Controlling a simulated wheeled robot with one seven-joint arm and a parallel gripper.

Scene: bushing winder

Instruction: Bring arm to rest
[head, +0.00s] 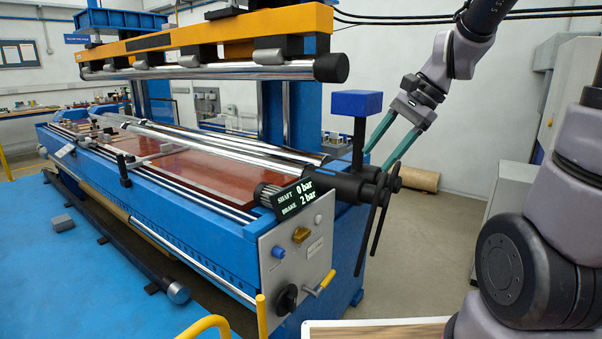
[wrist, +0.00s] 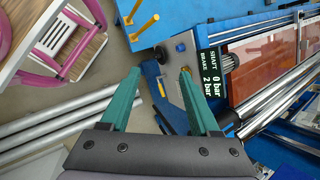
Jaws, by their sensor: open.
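My gripper (head: 380,158) hangs from my raised arm at the right of the head view, with its green fingers pointing down and left. In the picture its tips are beside the black shaft end (head: 366,186) of the blue winder (head: 215,232); I cannot tell the distance. In the wrist view my gripper (wrist: 159,76) is open, with nothing between its fingers. Beyond the fingers lie the winder's blue end and the display (wrist: 214,70), which reads shaft 0 bar and brake 2 bar.
The control panel (head: 288,248) has knobs and a yellow-handled valve. An orange beam (head: 210,36) with a steel roller spans above the bed. A dark handle bar (head: 372,235) hangs at the shaft end. The wrist view shows a pink-framed item (wrist: 65,40) and grey tubes (wrist: 60,120).

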